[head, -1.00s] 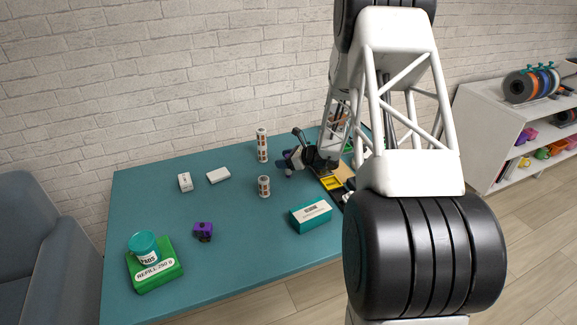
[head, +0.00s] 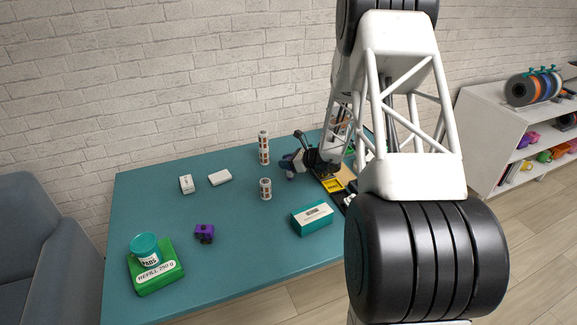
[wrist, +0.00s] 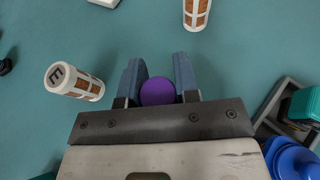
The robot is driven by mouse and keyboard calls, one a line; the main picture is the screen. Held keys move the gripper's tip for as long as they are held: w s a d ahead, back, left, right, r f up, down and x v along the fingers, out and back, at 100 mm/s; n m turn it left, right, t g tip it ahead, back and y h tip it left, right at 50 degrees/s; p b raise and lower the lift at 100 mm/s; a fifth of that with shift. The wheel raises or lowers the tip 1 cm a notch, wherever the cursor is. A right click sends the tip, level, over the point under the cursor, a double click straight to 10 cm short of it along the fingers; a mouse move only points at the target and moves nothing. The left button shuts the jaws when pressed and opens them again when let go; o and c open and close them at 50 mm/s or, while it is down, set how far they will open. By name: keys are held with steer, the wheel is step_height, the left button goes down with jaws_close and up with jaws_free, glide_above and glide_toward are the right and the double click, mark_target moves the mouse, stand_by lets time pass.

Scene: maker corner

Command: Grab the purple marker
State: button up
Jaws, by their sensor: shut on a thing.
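My gripper (wrist: 157,72) is shut on a purple round-ended thing, the purple marker (wrist: 157,91), in the wrist view. Its round end shows between the two blue-grey fingers; the rest of it is hidden. In the head view my gripper (head: 293,165) is over the back right part of the teal table (head: 160,215), and the marker cannot be made out there.
Two white-and-brown cylinders (head: 265,189) (head: 263,148) stand close to my gripper. A teal-and-white box (head: 312,218) lies in front.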

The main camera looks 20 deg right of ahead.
steer(key=shift+r, duration=0.15)
steer(key=s+a+r, duration=0.1)
steer(key=s+r, duration=0.1)
steer(key=s, duration=0.6)
steer(key=s+a+r, duration=0.2)
steer(key=s, duration=0.5)
steer(key=shift+s+r, duration=0.35)
steer(key=shift+a, duration=0.1)
steer(key=shift+a, duration=0.15)
stand_by(0.3)
